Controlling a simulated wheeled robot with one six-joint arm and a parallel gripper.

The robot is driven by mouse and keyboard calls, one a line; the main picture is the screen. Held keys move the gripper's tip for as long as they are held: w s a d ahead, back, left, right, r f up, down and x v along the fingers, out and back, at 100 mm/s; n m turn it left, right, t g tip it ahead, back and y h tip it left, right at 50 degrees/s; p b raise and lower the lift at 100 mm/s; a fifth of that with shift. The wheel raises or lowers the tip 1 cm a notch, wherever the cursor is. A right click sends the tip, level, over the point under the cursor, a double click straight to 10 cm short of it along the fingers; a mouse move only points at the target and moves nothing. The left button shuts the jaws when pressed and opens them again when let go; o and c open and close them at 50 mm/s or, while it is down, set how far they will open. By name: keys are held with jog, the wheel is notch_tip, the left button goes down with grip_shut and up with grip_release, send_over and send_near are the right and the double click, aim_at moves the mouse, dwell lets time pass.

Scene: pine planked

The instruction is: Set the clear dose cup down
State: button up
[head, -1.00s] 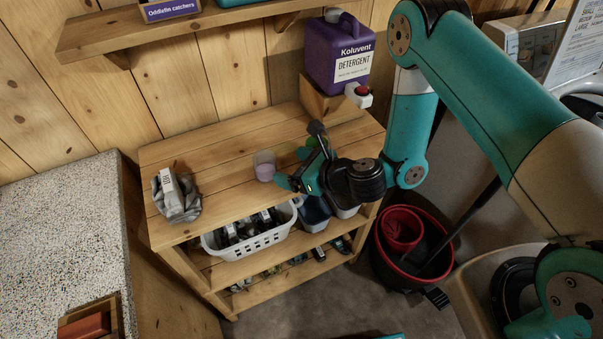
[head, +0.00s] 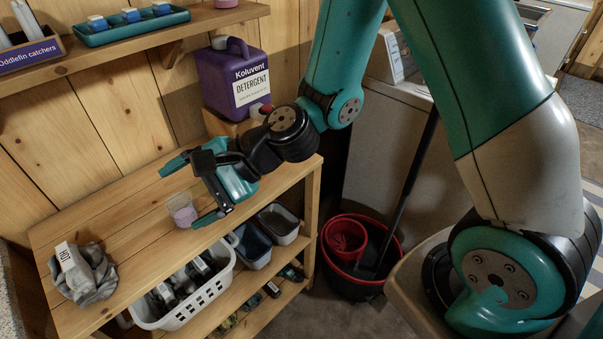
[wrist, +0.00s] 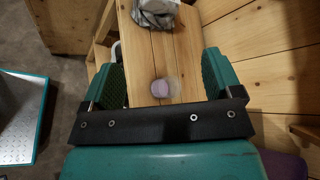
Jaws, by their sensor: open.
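The clear dose cup (head: 182,212), with pale purple contents, stands upright on the top of the wooden shelf unit (head: 135,215). My gripper (head: 188,193) is open and empty, with one teal finger on the far side of the cup and the other on its near side. In the wrist view the cup (wrist: 160,88) shows in the gap between the two fingers, with bare wood visible to both sides. Neither finger appears to touch it. How far the fingertips are above the boards is hard to tell.
A purple detergent jug (head: 235,80) stands at the back right behind my gripper. A grey cloth with a tag (head: 85,275) lies at the left end. A white basket (head: 190,312) and bins (head: 278,222) sit below. A red bucket (head: 360,255) stands on the floor.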

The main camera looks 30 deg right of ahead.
jog(key=s+d+r+n+g+h, duration=0.1)
jog(key=s+d+r+n+h, duration=0.3)
jog(key=s+d+r+n, duration=0.1)
jog(key=s+d+r+n+g+h, duration=0.2)
jog(key=s+d+r+n+h, duration=0.2)
jog(key=s+n, duration=0.5)
jog(key=d+n, duration=0.2)
jog(key=n, duration=0.1)
jog(key=shift+d+r+n, duration=0.3)
jog(key=shift+d+r, duration=0.05)
